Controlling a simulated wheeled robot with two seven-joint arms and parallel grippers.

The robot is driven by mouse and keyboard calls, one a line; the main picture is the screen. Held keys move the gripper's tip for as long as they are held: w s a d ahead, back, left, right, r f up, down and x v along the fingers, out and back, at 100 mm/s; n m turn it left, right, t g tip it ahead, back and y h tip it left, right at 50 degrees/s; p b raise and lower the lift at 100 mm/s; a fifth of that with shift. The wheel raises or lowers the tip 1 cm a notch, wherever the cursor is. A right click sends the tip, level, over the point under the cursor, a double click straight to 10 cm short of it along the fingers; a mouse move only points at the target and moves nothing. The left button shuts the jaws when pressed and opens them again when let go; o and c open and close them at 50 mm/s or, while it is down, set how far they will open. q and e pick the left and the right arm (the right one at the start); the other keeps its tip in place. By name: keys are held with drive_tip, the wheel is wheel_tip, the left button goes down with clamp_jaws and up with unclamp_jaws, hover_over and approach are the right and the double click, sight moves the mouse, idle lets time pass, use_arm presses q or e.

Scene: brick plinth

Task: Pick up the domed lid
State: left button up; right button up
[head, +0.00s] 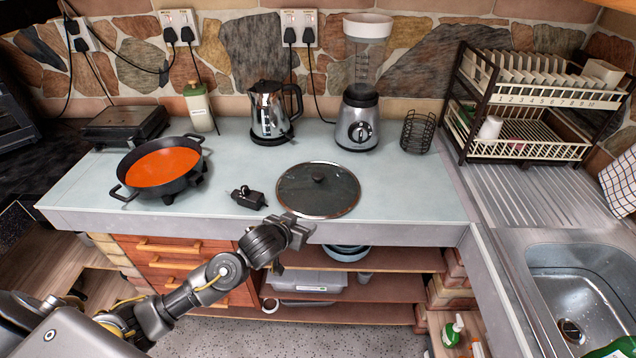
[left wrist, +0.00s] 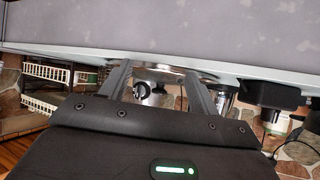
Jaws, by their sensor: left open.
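The domed lid (head: 318,189) is dark glass with a metal rim and a small black knob. It lies flat on the pale worktop near its front edge. My left gripper (head: 299,229) is at the counter's front edge, just in front of the lid and apart from it. In the left wrist view, which is upside down, my open left gripper (left wrist: 160,88) has nothing between its fingers. The lid's rim (left wrist: 165,70) and knob show beyond, between the fingers. My right gripper is not in view.
A black adapter (head: 249,197) lies left of the lid. A pan of orange soup (head: 163,165) stands farther left. A kettle (head: 270,112), a blender (head: 359,120) and a wire holder (head: 417,132) stand behind. The dish rack (head: 530,105) and sink (head: 585,285) are right.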

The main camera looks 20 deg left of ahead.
use_arm(q)
drive_tip(key=t, duration=0.2)
approach(316, 176)
drive_tip(key=shift+p+x, duration=0.65)
drive_tip(key=shift+x, duration=1.55)
drive_tip(key=shift+w+f+p, duration=0.2)
drive_tip(key=shift+w+p, duration=0.15)
drive_tip(key=shift+w, duration=0.05)
drive_tip(key=shift+p+x, duration=0.55)
drive_tip(key=shift+x, duration=1.6)
drive_tip(key=shift+s+d+f, duration=0.1)
drive_tip(key=shift+d, duration=0.05)
drive_tip(key=shift+c, duration=0.2)
clamp_jaws()
